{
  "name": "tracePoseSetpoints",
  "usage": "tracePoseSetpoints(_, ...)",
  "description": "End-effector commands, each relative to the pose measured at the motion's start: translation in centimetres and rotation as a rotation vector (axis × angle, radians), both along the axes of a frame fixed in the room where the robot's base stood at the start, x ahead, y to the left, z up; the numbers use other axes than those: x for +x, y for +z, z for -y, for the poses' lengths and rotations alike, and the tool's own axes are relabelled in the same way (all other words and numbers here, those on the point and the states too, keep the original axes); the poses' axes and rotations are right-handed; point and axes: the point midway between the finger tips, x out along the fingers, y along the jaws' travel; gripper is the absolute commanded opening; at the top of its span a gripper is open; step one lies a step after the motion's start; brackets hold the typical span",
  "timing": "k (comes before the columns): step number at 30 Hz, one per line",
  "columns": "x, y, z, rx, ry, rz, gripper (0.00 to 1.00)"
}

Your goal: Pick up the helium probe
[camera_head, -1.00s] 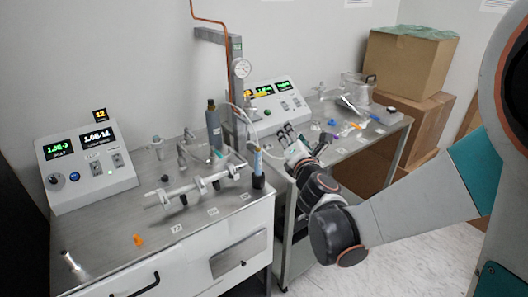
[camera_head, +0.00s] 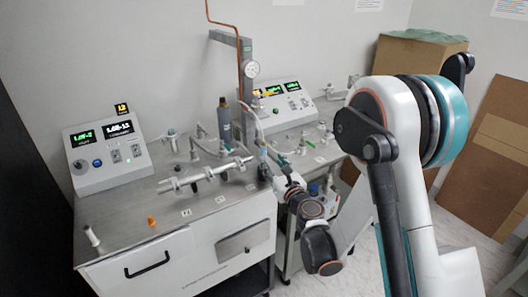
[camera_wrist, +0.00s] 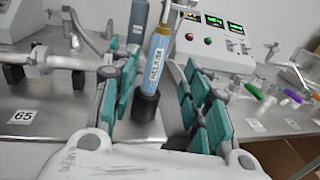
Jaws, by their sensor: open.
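The helium probe (camera_wrist: 158,58) is a slim tube with a pale blue and yellow body and a printed label. It stands nearly upright in a black holder (camera_wrist: 146,106) on the bench, and shows small in the head view (camera_head: 263,153). My gripper (camera_wrist: 163,75) is open, with teal finger pads on either side of the probe in the wrist view. The probe appears between or just beyond the fingertips; I cannot tell how deep it sits between them. No contact is visible. In the head view my gripper (camera_head: 279,163) is just right of the probe.
A grey gas bottle (camera_head: 224,122) stands behind the probe. A metal pipe manifold (camera_head: 205,174) lies to its left on the steel bench (camera_head: 130,215). Control boxes (camera_head: 108,153) (camera_head: 283,106) stand at the back. Small coloured parts (camera_wrist: 270,92) lie on the right bench.

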Motion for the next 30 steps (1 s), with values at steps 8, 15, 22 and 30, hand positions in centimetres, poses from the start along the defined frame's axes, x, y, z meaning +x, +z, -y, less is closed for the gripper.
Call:
tracePoseSetpoints(8,2.8,-0.1,-1.2,0.001,-0.001,0.0,0.43)
tracePoseSetpoints(15,4.8,-0.7,-2.5,0.002,0.001,-0.001,0.43)
tracePoseSetpoints(22,7.3,-0.7,-3.6,0.002,-0.001,-0.001,0.43)
tracePoseSetpoints(30,7.5,-0.5,-3.7,0.002,-0.002,-0.001,0.43)
